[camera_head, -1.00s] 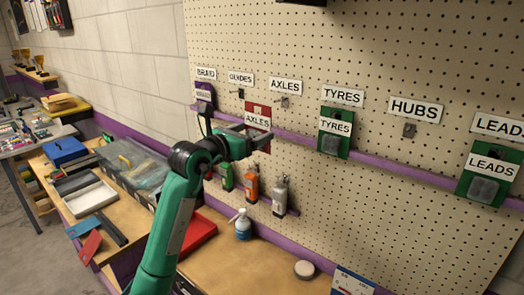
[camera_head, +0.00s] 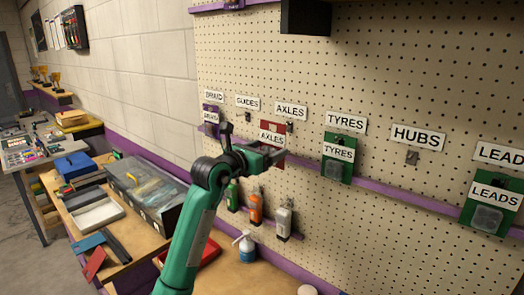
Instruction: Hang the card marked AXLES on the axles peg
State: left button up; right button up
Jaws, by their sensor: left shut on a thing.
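The red card marked AXLES (camera_head: 271,137) is in front of the pegboard, just below and left of the AXLES label (camera_head: 291,111). My left gripper (camera_head: 270,154) is shut on the card at its lower part, and the fingers hide some of it. The axles peg (camera_head: 290,126) shows as a small metal hook under its label, close to the card's top right. I cannot tell whether the card touches the peg. My right gripper is not in view.
A green TYRES card (camera_head: 338,158), a green LEADS card (camera_head: 491,202) and a purple BRAID card (camera_head: 210,121) hang on the board. The HUBS peg (camera_head: 412,157) is bare. Bottles (camera_head: 284,220) stand below, and a bench with trays (camera_head: 95,213) is at left.

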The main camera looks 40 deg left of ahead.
aim_at(276, 146)
pick_arm(q)
jog(key=shift+w, duration=0.85)
jog(key=shift+w+d+f, duration=0.1)
jog(key=shift+w, duration=0.85)
jog(key=shift+w+f+p, duration=0.1)
jog(key=shift+w+p, duration=0.2)
jog(key=shift+w, duration=0.2)
jog(key=shift+w+f, duration=0.15)
jog(key=shift+w, duration=0.05)
jog(key=shift+w+d+f+b, duration=0.1)
jog(key=shift+w+f+b, duration=0.1)
jog(key=shift+w+b, duration=0.25)
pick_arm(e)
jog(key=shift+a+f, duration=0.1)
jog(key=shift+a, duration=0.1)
